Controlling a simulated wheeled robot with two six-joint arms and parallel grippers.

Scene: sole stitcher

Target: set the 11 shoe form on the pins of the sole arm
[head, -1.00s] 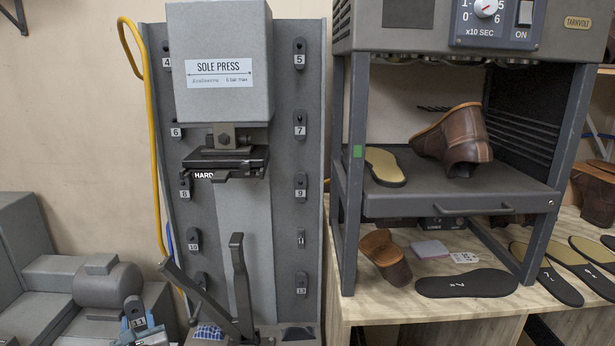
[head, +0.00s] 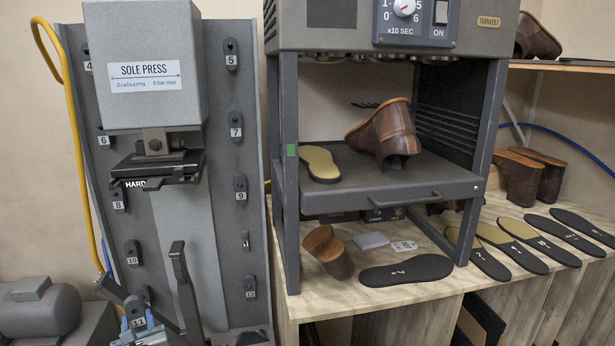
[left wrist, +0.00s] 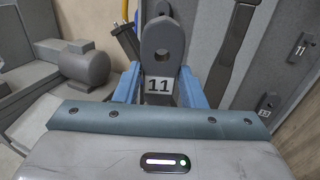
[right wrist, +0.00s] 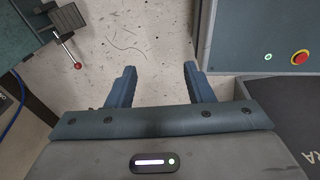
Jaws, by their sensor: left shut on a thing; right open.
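The 11 shoe form (left wrist: 163,45) is a dark grey rounded plate with a hole and a white label "11". My left gripper (left wrist: 158,88) is shut on it, with its blue fingers on both sides. In the head view the form (head: 138,322) and the left gripper (head: 140,335) are low at the left, in front of the sole press base. My right gripper (right wrist: 160,88) is open and empty above the floor in the right wrist view, outside the head view.
The sole press (head: 145,70) has numbered forms on its panel; peg 11 (head: 245,241) is bare. Dark levers (head: 185,290) rise close to the left gripper. A heater cabinet (head: 292,190) and a table (head: 330,300) with soles stand right. A red-knobbed lever (right wrist: 76,64) shows in the right wrist view.

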